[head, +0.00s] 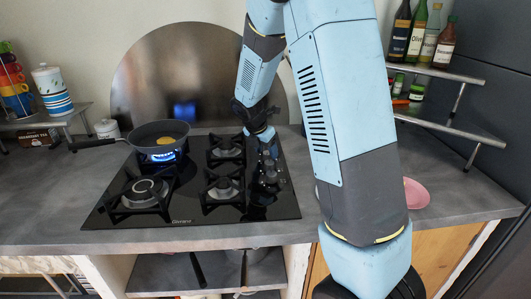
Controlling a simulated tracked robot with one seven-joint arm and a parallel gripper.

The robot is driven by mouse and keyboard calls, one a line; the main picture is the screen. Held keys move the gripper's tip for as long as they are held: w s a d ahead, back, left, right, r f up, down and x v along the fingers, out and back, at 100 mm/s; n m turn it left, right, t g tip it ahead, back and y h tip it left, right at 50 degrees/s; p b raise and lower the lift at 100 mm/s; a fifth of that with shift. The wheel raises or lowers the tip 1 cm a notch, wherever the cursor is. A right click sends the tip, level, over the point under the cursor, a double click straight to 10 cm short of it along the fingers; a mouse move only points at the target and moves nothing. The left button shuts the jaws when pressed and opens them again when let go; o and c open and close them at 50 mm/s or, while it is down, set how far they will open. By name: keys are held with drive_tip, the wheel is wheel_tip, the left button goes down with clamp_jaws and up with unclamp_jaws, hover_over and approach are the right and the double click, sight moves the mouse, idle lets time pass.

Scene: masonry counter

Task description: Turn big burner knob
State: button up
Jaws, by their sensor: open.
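The black glass cooktop (190,213) is set into the grey counter, with a column of dark knobs (268,180) along its right side. I cannot tell from the picture which knob belongs to which burner. The big burner (146,190) is at the front left and shows no flame. My gripper (267,152) points down over the back end of the knob column, at the cooktop's right side. It is open, but its fingers are small and dark against the knobs. I cannot tell whether it touches a knob.
A dark pan (160,134) with yellow food sits over a lit blue flame at the back left. Two smaller burners are left of the knobs. A round dark panel (180,75) stands behind. A pink plate (415,194) is at right, below a bottle shelf (440,72).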

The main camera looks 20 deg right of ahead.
drive_tip(key=shift+w+d+f, duration=0.15)
drive_tip(key=shift+d+f, duration=0.1)
drive_tip(key=shift+f, duration=0.4)
